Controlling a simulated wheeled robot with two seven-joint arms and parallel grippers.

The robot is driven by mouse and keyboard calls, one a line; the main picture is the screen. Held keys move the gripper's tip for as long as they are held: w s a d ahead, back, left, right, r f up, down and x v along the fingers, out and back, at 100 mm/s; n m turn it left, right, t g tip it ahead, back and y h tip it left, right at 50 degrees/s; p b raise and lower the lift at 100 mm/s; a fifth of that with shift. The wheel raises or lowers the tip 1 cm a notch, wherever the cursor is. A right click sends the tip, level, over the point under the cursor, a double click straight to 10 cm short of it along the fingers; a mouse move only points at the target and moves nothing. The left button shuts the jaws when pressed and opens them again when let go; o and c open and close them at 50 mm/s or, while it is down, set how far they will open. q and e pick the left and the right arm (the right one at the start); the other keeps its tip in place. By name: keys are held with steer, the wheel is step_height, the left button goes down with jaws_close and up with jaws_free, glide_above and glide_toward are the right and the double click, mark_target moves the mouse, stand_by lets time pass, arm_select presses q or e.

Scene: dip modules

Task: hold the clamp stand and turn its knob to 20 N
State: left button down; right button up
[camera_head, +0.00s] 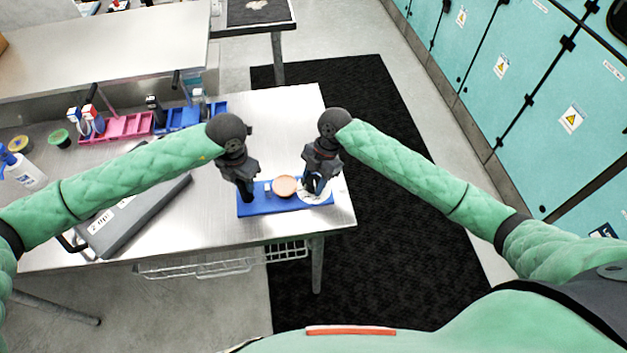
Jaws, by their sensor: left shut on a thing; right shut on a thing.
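The clamp stand (272,207) has a flat blue base and lies near the front right corner of the metal table. A round copper-coloured disc (285,186) sits at its middle. A white dial (317,198) lies at its right end. My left gripper (248,193) points down and is shut on the stand's left end. My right gripper (316,184) points down over the dial and is shut on the knob there. The gripper mostly hides the knob, and I cannot read the dial's marks or setting.
The table (275,110) is clear behind the stand. A grey case (140,215) lies to the left. Pink (125,127) and blue (185,116) trays with tools stand farther back. A white bottle (28,172) is at far left. A black mat (375,235) covers the floor at right.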

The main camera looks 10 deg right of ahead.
steer(key=m+t, duration=0.1)
steer(key=m, duration=0.2)
steer(key=m+t+y, duration=0.1)
steer(key=m, duration=0.2)
steer(key=shift+m, duration=0.3)
steer(key=m+t, duration=0.1)
steer(key=m, duration=0.2)
steer(key=m+t, duration=0.2)
steer(key=m, duration=0.2)
steer(key=shift+h, duration=0.4)
steer(key=m+t+h, duration=0.1)
steer(key=m, duration=0.3)
steer(key=shift+w, duration=0.1)
steer(key=m+h, duration=0.1)
steer(key=m, duration=0.2)
steer(key=shift+a+m+t, duration=0.1)
steer(key=shift+m+t, duration=0.2)
steer(key=shift+t, duration=0.1)
steer(key=m+h, duration=0.2)
steer(key=m, duration=0.3)
steer(key=shift+m+h, duration=0.3)
steer(key=o, duration=1)
